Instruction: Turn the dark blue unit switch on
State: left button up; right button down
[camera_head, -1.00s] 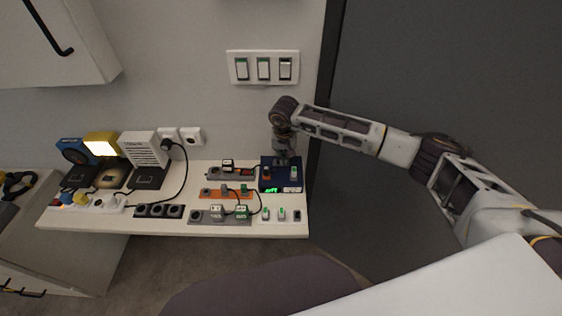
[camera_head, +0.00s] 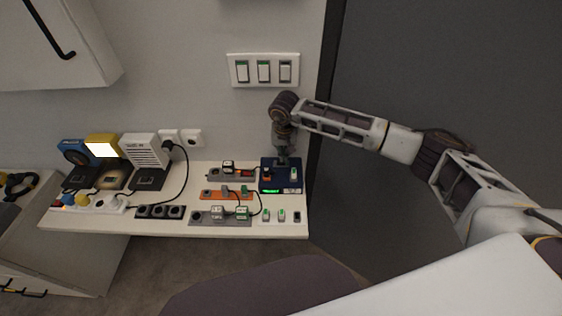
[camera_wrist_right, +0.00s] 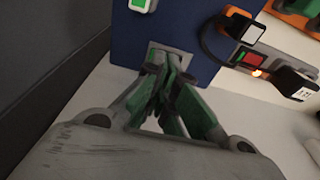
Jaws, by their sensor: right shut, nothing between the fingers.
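The dark blue unit (camera_head: 291,187) stands at the right end of the white shelf, with a lit green display (camera_head: 271,190) on its front. In the right wrist view the unit (camera_wrist_right: 205,38) shows a grey-framed switch (camera_wrist_right: 172,55), partly hidden by my fingertips. My right gripper (camera_head: 282,160) is at the unit's rear edge. In the wrist view its green-padded fingers (camera_wrist_right: 167,85) are shut and empty, with the tips at the switch frame; I cannot tell whether they touch it. The switch's position is hidden. My left gripper is not in view.
A three-switch wall plate (camera_head: 264,70) is above. A dark panel (camera_head: 440,60) stands right.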

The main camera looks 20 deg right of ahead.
jog(key=shift+r+p, duration=0.75)
jog(key=shift+r, duration=1.45)
jog(key=shift+s+f, duration=0.1)
jog(key=shift+s, duration=0.05)
